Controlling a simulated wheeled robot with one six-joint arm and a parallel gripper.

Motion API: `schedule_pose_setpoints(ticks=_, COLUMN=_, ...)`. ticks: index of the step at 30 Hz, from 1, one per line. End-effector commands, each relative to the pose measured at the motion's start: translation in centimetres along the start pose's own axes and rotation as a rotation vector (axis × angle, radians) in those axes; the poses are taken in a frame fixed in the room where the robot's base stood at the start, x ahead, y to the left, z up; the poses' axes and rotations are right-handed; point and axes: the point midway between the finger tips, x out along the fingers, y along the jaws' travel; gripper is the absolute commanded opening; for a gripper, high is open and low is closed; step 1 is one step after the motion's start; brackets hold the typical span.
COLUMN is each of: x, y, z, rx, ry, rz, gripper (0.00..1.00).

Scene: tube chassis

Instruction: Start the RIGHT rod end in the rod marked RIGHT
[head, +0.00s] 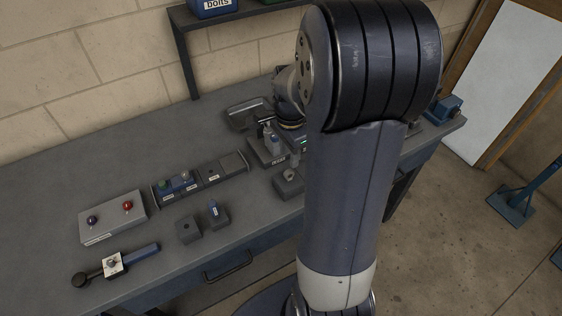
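My gripper (297,141) is mostly hidden behind my own arm. Only a dark part of it with a small green light shows, below a yellow ring, and its fingers cannot be made out. It is just above or beside a dark fixture (262,157) on the bench that holds upright grey parts and bears a small label too small to read. A small block (289,183) stands in front of this fixture with a part on top. I cannot tell which part is the RIGHT rod end or which is the rod marked RIGHT.
A labelled tray (228,174) holds small green and blue-grey parts at its left. Two dark blocks (188,230) stand in front. An empty-looking dish (245,114) is behind. The bench's far left is clear.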

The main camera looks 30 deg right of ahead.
Motion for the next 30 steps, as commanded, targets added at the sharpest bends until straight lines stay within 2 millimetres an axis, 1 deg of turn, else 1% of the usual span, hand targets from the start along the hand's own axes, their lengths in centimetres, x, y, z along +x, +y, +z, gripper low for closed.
schedule_pose_setpoints(ticks=8, x=1.3, y=0.1, z=-0.1, rx=0.016, ry=0.000, rz=0.001, gripper=0.36)
schedule_pose_setpoints(ticks=22, x=6.3, y=0.1, z=0.0, rx=0.014, ry=-0.001, rz=0.002, gripper=0.36)
schedule_pose_setpoints(ticks=25, x=6.9, y=0.1, z=0.0, rx=0.014, ry=0.000, rz=0.001, gripper=0.36)
schedule_pose_setpoints(ticks=30, x=7.1, y=0.1, z=0.0, rx=0.013, ry=0.000, rz=0.000, gripper=0.36)
